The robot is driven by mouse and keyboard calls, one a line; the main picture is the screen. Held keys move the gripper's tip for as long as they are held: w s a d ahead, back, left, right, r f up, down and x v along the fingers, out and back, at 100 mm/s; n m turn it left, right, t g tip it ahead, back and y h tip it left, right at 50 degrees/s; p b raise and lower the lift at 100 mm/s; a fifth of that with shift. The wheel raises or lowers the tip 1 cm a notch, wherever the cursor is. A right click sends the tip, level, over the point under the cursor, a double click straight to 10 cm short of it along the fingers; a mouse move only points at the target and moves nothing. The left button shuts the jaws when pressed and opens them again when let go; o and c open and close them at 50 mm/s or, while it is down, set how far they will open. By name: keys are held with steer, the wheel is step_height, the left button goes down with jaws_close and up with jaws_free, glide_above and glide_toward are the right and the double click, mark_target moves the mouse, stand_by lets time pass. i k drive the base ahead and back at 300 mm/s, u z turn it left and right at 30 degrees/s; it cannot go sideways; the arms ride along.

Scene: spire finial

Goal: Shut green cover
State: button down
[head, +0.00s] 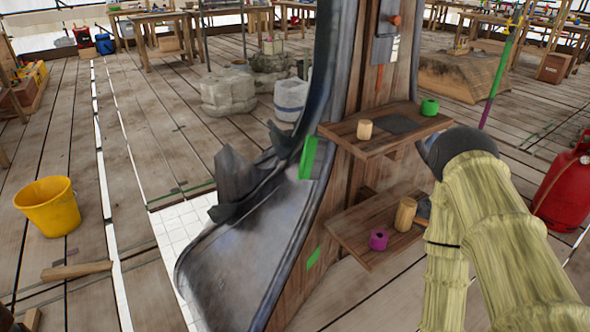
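A bright green flat piece (308,157) stands out at an angle from the left edge of the spire finial (345,130), above its flared grey metal skirt. A second, smaller green patch (313,258) lies flat against the wooden side lower down. I cannot tell for certain which of the two is the green cover. The upper one looks swung out from the surface. My arm rises at the right and bends back down, and my gripper is not in view. Nothing of mine visibly touches either green piece.
An upper wooden shelf (372,146) holds a wooden cylinder (365,129) and a green ring (430,106). A lower shelf (352,232) holds a mallet (405,214) and a magenta ring (378,239). A yellow bucket (47,207) and red gas cylinder (567,188) stand on the floor.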

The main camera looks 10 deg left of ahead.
mark_target(315, 149)
steer(key=u, duration=0.5)
steer(key=k, duration=1.1)
steer(key=u, duration=0.7)
steer(key=i, duration=0.9)
steer(key=z, duration=0.85)
steer(key=i, duration=0.9)
steer(key=z, duration=0.9)
